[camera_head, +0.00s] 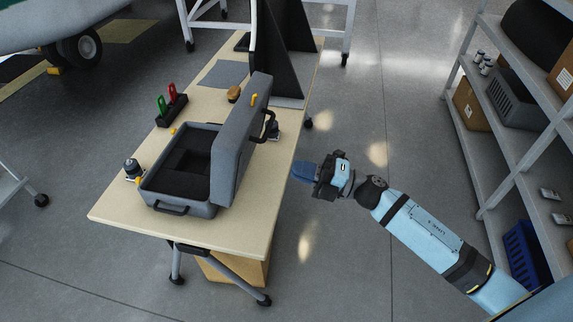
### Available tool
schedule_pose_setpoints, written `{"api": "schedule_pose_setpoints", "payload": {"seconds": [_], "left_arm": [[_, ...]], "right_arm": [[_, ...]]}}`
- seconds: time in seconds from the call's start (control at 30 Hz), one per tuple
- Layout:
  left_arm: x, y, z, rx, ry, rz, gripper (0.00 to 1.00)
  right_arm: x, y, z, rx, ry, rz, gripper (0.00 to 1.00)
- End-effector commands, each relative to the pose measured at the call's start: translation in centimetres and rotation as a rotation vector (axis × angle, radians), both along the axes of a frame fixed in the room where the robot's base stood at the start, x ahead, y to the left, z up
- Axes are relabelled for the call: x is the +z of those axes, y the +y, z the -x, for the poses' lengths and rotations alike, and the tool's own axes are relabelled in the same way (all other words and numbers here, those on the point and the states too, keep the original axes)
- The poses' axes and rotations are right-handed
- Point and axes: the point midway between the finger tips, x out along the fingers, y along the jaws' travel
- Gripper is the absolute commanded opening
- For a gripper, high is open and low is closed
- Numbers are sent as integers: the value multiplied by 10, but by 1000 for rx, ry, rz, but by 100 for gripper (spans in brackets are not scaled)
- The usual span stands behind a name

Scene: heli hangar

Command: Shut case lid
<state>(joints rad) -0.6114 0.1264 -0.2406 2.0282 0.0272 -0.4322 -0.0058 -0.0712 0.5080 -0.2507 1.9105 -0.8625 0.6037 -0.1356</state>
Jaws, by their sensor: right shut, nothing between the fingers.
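A grey hard case (178,195) stands open on the light wooden workbench (115,215). Its lid (238,145) stands up, nearly vertical, hinged along the case's right side. The inside of the case is dark and looks empty. A black handle is on the front of the case, and another is on the outer face of the lid. My right gripper (304,172) is shut and empty, just off the bench's right edge, to the right of the lid and apart from it. My left gripper is not in view.
Red and green-handled tools (172,100) stand in a black holder behind the case. A dark round-topped item (132,169) sits left of the case. A black upright panel (290,50) stands at the bench's far end.

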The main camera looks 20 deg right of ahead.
Motion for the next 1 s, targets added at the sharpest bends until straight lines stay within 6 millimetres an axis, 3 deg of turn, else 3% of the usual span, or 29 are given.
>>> {"api": "schedule_pose_setpoints", "payload": {"seconds": [0.3, 0.5, 0.7, 1.0], "left_arm": [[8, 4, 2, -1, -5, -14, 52], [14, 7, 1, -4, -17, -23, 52], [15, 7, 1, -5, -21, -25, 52], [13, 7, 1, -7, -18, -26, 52]], "right_arm": [[19, 56, -38, -1, 0, -6, 0], [25, 82, -56, -2, 3, -4, 0], [27, 93, -63, -2, 2, -3, 0], [26, 94, -64, -2, 3, -3, 0]]}}
